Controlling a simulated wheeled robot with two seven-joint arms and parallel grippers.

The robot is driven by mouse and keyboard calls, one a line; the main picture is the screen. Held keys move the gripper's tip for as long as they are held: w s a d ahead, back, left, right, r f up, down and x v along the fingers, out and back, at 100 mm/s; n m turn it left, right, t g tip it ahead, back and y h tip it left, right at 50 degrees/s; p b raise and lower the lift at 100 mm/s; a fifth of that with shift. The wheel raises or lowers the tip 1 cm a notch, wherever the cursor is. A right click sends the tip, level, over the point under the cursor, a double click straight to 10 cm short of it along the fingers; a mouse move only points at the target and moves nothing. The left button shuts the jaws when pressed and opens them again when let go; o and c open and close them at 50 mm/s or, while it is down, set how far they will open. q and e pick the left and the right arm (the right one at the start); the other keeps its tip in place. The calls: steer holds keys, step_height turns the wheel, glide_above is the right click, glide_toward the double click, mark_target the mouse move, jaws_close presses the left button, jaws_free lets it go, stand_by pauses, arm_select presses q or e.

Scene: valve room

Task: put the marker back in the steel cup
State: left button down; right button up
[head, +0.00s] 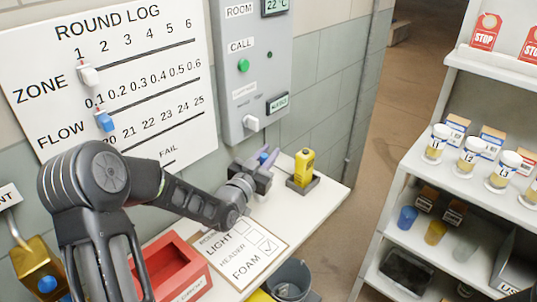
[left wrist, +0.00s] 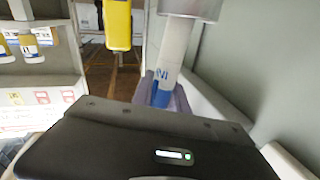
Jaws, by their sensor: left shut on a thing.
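The marker (left wrist: 175,50) is white with a blue end. The left wrist view is upside down, and there the pale purple fingers of my left gripper (left wrist: 163,92) are shut on the marker near its blue end. The steel cup (left wrist: 190,8) is at the top edge of that view, cut off. The marker's white end meets the cup's rim and appears to go into it; how deep I cannot tell. In the head view my left gripper (head: 266,158) is over the white bench, and I cannot make out the marker or cup there. My right gripper is not in view.
A yellow handheld device (head: 304,165) stands in a dark holder just right of my left gripper. A clipboard checklist (head: 243,250) and a red tray (head: 168,272) are on the white bench (head: 325,196). A grey wall panel (head: 250,70) rises behind. Shelves (head: 408,172) with jars stand right.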

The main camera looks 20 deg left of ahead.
mark_target(262, 162)
arm_select(q)
steer(key=c, duration=1.2)
jaws_free()
steer(key=shift+s, duration=0.1)
steer(key=s, duration=0.2)
steer(key=s+b, duration=0.1)
steer(key=s, duration=0.4)
steer(key=shift+s+a+f, duration=0.15)
steer(key=shift+a, duration=0.15)
steer(key=shift+s, duration=0.2)
